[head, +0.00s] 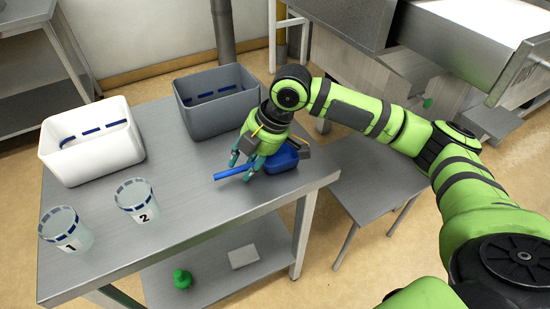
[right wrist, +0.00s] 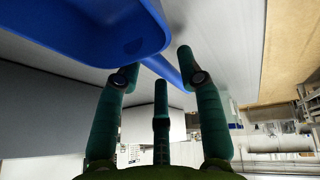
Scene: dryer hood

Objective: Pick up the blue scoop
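The blue scoop (head: 283,159) lies near the right edge of the grey metal table (head: 190,213), its handle pointing left. My right gripper (head: 244,160) is low over the scoop, by the place where handle and bowl meet. In the right wrist view the scoop's bowl (right wrist: 85,22) fills the upper left and its handle passes just beyond the fingertips. The teal fingers of the right gripper (right wrist: 157,72) are spread apart with a gap between them, so it looks open. Whether a finger touches the handle cannot be told. My left gripper is not in view.
A grey bin (head: 217,112) stands behind the gripper and a white bin (head: 92,158) at the back left. Clear cups marked 1 (head: 66,238) and 2 (head: 138,208) stand at the front left. The table's middle is clear.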

